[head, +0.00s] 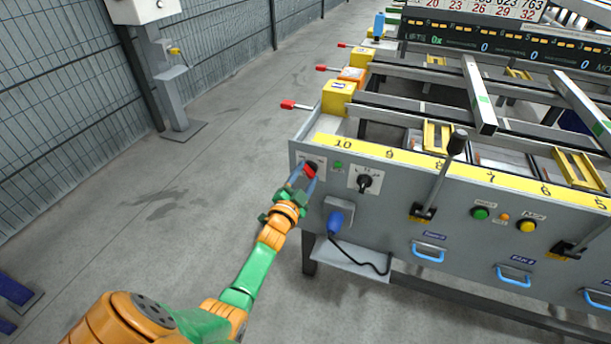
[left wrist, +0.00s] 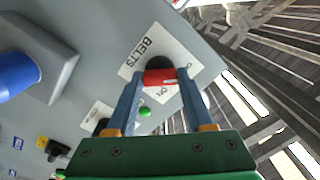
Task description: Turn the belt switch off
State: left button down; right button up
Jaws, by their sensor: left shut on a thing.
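The belt switch (head: 310,170) is a red handle on a dark round base, on the left end of the grey front panel. In the left wrist view the red handle (left wrist: 160,77) sits on a white plate marked BELTS (left wrist: 143,47), with further lettering partly hidden. My left gripper (head: 304,176) is at the panel, its two blue fingers on either side of the red handle and shut on it. Which setting the handle points to I cannot tell. My right gripper is not in view.
A black rotary knob (head: 364,183) is just right of the switch, with a small green light (head: 338,165) between. A blue plug (head: 335,222) in a grey socket box sits below. A black-knobbed lever (head: 457,142) stands further right. Open floor lies left.

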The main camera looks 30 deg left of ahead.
pick_arm(q)
jog(key=shift+c, duration=1.4)
grip_release()
jog(key=p+v, duration=0.2)
jog(key=v, duration=0.5)
jog(key=shift+s, duration=0.1)
